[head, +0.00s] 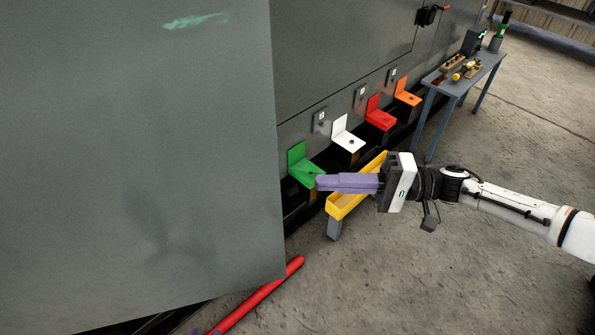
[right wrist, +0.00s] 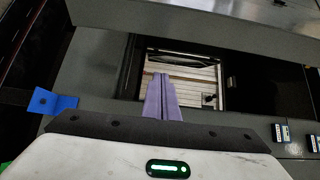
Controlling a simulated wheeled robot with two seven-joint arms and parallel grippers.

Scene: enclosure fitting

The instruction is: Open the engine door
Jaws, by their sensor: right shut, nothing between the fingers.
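The large grey door panel (head: 140,150) fills the left of the head view, with a green smear near its top. Its free right edge stands out in front of the grey enclosure (head: 335,50), so it looks swung open; its hinge side is out of frame. My right gripper (head: 320,183) has its purple fingers shut and empty, to the right of the panel edge and close to the green bracket in the picture; I cannot tell whether they touch. In the right wrist view the shut fingers (right wrist: 162,78) point toward a dark-framed opening (right wrist: 182,75) with pale slats behind.
Green (head: 305,170), white (head: 345,137), red (head: 380,115) and orange (head: 406,93) brackets line the enclosure's lower side. A yellow tray (head: 345,205) stands below my right gripper. A red bar (head: 262,293) lies low near the door. A table (head: 463,82) holds tools. Floor at right is clear.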

